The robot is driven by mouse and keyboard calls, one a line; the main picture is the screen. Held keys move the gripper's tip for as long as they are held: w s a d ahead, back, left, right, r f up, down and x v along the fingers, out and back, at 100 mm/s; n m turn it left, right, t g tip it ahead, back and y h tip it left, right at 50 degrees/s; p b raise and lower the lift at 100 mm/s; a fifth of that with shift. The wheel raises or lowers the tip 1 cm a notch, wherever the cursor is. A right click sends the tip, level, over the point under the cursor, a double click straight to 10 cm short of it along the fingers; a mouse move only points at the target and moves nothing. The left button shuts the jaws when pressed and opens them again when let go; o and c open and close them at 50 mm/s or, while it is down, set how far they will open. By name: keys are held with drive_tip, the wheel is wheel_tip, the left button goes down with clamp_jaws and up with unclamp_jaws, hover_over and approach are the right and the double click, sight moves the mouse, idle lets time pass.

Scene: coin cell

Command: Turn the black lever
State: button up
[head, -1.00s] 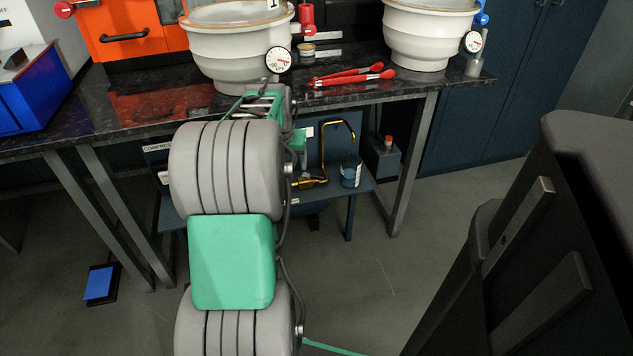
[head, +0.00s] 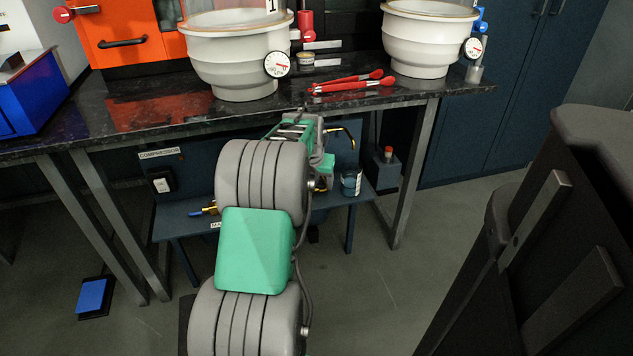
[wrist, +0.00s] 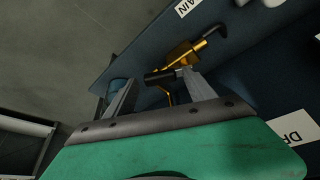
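A black lever (wrist: 158,75) on a brass valve (wrist: 185,54) shows in the wrist view. My gripper (wrist: 160,80) is open, with one grey finger on each side of the lever's end. A gap shows at the left finger; I cannot tell whether the right finger touches the lever. In the head view my arm hides the fingers and the black lever.
A blue lower shelf (head: 185,222) sits under the dark benchtop (head: 150,115). Bench legs (head: 412,175) stand nearby. A black-tipped part (wrist: 214,34) lies beyond the valve.

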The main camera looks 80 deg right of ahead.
drive_tip(key=c, duration=1.2)
drive_tip(key=shift+d+n+p, duration=0.1)
drive_tip(key=shift+n+p, duration=0.2)
drive_tip(key=shift+p, duration=0.1)
drive_tip(key=shift+s+d+r+n+t+p, duration=0.15)
drive_tip(key=shift+d+n+t+p, duration=0.25)
drive_tip(key=shift+n+p, duration=0.45)
drive_tip(key=shift+w+d+n+t+y+p, duration=0.15)
drive_tip(key=shift+d+n+t+p, duration=0.2)
drive_tip(key=shift+n+p, duration=0.5)
drive_tip(key=shift+w+d+n+t+y+p, duration=0.2)
drive_tip(key=shift+n+t+p, duration=0.3)
drive_tip(key=shift+n, duration=0.5)
drive_tip(key=shift+s, duration=0.15)
drive_tip(key=o, duration=1.3)
drive_tip(key=shift+o, duration=0.2)
